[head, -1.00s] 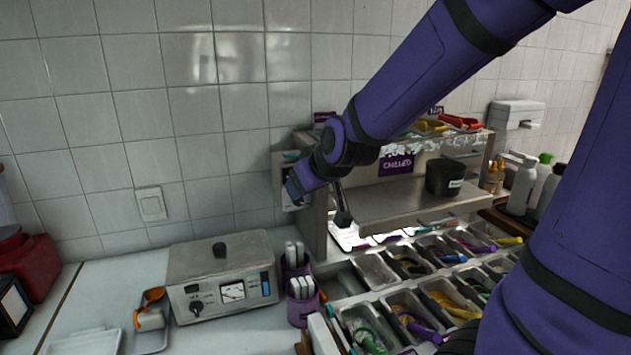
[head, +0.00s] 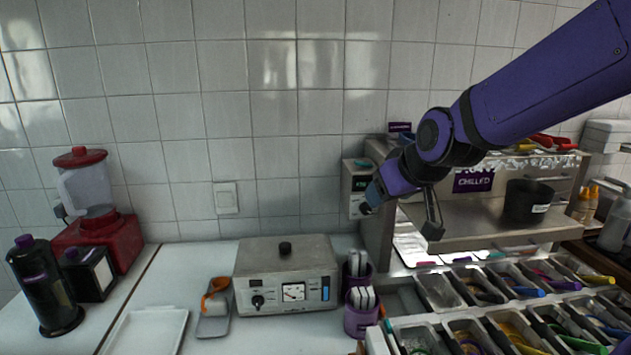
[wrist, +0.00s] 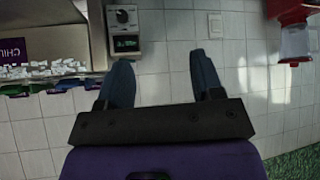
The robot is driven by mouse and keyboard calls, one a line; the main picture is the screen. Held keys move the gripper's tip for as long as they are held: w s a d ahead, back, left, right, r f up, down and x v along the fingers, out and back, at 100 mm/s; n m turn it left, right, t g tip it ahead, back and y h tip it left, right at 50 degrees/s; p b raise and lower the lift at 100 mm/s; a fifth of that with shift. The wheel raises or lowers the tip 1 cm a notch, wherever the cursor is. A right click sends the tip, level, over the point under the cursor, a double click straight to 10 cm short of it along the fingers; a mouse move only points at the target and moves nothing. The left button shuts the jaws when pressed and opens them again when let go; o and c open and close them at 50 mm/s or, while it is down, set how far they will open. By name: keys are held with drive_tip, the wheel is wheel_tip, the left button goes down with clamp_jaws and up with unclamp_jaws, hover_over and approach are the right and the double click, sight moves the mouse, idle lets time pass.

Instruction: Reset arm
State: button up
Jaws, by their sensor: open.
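My purple arm reaches in from the upper right in the head view. My gripper (head: 368,203) is in front of a small control box (head: 357,187) with a green display on the side of the metal topping station. In the wrist view my gripper (wrist: 160,75) has its two blue fingers wide apart with only tiled wall between them. The control box (wrist: 124,30) also shows there, just beyond the left finger. Nothing is held.
A grey metal appliance (head: 286,277) with a dial stands on the counter. Purple cups (head: 361,318) are beside it. A red blender (head: 95,232) and dark bottle (head: 43,285) are at left. Topping bins (head: 440,292) and a black pot (head: 524,201) are at right.

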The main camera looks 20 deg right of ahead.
drive_tip(key=s+r+m+g, duration=0.1)
drive_tip(key=s+r+g, duration=0.2)
drive_tip(key=s, duration=1.4)
drive_tip(key=shift+a+r+h, duration=0.2)
drive_tip(key=shift+r+h, duration=0.1)
drive_tip(key=shift+r, duration=0.55)
